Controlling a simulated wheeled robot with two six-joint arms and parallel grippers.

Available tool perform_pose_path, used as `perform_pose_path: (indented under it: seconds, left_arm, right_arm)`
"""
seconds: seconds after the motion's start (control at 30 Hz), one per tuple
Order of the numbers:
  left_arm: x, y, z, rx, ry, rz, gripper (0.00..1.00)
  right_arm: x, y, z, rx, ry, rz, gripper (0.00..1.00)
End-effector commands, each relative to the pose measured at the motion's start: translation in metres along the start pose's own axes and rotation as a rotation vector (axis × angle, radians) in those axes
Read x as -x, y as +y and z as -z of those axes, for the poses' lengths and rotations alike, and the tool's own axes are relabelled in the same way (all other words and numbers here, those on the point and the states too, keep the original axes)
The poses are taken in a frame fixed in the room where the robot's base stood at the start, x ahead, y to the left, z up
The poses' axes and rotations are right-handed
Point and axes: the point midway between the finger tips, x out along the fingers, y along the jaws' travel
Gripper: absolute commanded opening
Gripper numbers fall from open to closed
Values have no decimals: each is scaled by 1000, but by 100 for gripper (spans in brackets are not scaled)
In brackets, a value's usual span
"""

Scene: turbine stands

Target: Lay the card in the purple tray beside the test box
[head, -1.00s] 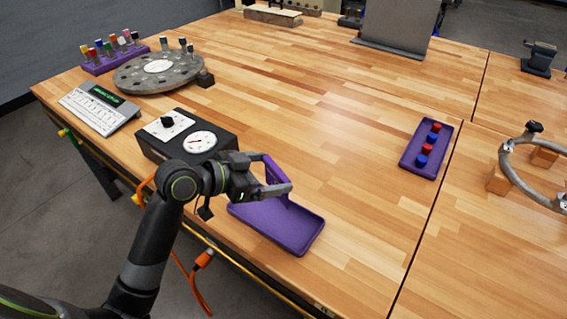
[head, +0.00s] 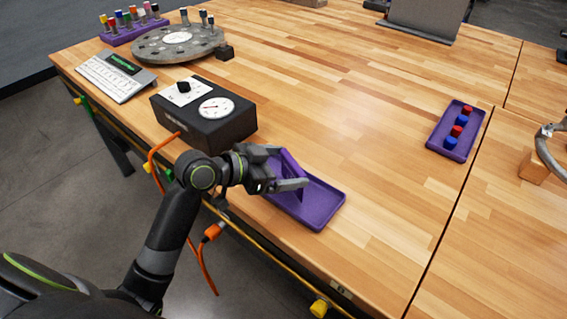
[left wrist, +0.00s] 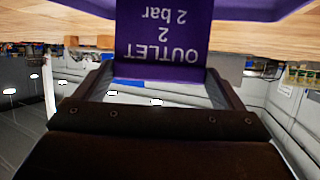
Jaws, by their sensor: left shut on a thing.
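My left gripper (head: 291,170) is shut on the purple card (head: 293,168) and holds it on edge above the purple tray (head: 331,206). The fingers hide part of the card and the tray. In the left wrist view the card (left wrist: 162,30) stands between the fingers, with white lettering "OUTLET 2 2 bar" upside down. The tray also shows as a purple band (left wrist: 262,9) at the top of that view. I cannot tell whether the card's lower edge touches the tray. The black test box (head: 207,118), with a dial and knob, stands left of the tray. My right gripper is not in view.
A keyboard-like device (head: 115,78), a round grey disc (head: 172,45) and a purple rack (head: 131,32) with coloured pegs stand at the back left. A purple tray with red and blue pieces (head: 457,131) lies to the right. The table between is clear.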

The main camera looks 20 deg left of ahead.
Motion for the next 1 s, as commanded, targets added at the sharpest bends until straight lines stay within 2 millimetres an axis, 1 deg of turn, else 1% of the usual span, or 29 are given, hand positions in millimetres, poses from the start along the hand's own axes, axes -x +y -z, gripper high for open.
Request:
perform_pose_path:
  seconds: [0.27, 0.63, 0.67, 0.7, 0.73, 1.0]
  left_arm:
    - [0, 0, 0, 0, 0, 0, 68]
    - [-2, 0, -6, 0, 0, 0, 68]
    - [-2, 0, -6, 0, 0, 0, 92]
    - [-2, 0, -5, 0, 0, 0, 97]
    - [-2, 0, -5, 0, 0, 0, 100]
    - [-2, 0, -6, 0, -1, 0, 100]
  right_arm:
    - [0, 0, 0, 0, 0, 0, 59]
    - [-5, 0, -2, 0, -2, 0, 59]
    - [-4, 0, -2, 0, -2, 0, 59]
    - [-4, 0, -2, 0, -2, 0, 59]
    - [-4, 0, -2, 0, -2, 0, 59]
    - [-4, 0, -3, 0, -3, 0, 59]
